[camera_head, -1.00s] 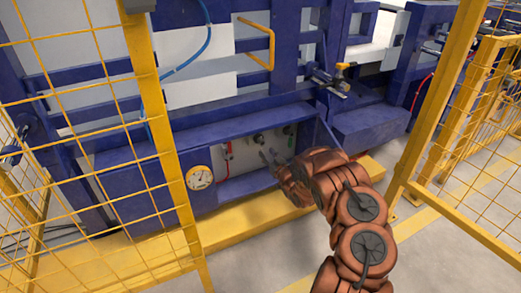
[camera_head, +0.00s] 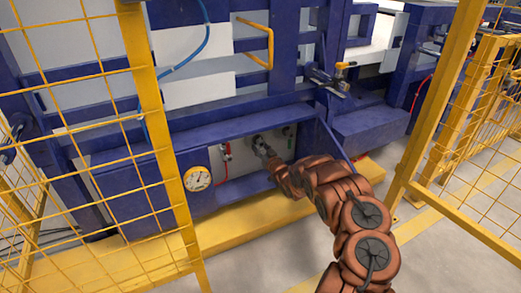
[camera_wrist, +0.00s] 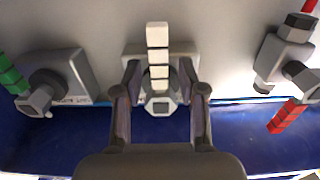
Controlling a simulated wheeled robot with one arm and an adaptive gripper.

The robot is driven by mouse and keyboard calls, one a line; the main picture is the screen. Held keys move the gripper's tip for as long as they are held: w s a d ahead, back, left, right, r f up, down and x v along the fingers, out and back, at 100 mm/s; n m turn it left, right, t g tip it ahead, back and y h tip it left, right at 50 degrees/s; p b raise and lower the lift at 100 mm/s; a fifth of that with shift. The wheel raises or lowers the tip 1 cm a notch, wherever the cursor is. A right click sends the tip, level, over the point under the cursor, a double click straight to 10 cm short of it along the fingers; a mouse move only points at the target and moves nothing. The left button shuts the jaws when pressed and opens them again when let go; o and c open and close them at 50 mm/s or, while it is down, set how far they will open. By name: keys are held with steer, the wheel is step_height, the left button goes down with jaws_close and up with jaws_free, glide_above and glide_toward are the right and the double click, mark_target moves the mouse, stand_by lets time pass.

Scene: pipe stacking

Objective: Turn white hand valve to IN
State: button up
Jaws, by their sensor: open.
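The white hand valve (camera_wrist: 157,36) is in the middle of the wrist view. Its segmented white handle points to the top of that picture, above a grey body. My gripper (camera_wrist: 158,82) is open, with one finger on each side of the valve. I cannot tell whether either finger touches it. In the head view my gripper (camera_head: 262,149) is at the recessed panel, and it mostly hides the white valve. No IN marking can be read.
A red-handled valve (camera_wrist: 287,115) and a green-handled valve (camera_wrist: 12,75) flank the white one in the wrist view. A pressure gauge (camera_head: 197,178) is left of the recess. Yellow mesh fences (camera_head: 160,120) stand on both sides.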

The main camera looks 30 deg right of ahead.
jaws_close()
stand_by(0.6)
